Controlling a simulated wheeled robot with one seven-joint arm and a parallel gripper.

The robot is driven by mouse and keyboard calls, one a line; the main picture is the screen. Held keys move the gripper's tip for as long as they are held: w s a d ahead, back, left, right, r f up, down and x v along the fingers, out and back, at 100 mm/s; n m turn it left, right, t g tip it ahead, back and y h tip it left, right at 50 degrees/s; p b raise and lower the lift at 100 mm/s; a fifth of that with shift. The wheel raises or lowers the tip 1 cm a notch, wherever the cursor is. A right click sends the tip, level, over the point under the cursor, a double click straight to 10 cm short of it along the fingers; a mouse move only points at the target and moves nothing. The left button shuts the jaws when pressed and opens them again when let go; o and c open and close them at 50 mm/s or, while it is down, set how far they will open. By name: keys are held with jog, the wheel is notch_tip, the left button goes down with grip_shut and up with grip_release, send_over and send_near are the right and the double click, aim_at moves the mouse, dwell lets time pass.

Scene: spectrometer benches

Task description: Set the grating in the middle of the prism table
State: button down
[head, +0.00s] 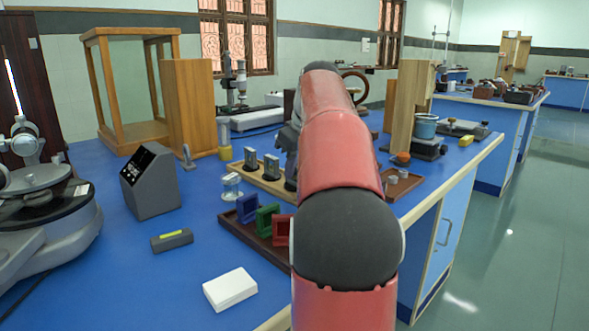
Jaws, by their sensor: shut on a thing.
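The spectrometer (50,235) stands at the left edge, partly cut off by the frame. Its round grey plate (35,179), which looks like the prism table, has nothing clearly standing on its visible part. I cannot tell which thing is the grating. Small grey upright pieces (271,167) stand on a wooden board (240,168). Blue (247,208), green (267,218) and red (282,231) frames stand in a dark tray (243,232). My red arm reaches away over the bench and hides my gripper and whatever is near it.
A dark slanted box (150,182), a grey block with a yellow strip (172,240) and a white box (230,289) stand between spectrometer and tray. A wood-framed case (131,135) and a microscope (241,85) are behind. Blue bench top is free between them.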

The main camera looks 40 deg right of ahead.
jog(key=shift+f, duration=0.2)
jog(key=c, duration=1.5)
grip_release()
jog(key=shift+o, duration=0.2)
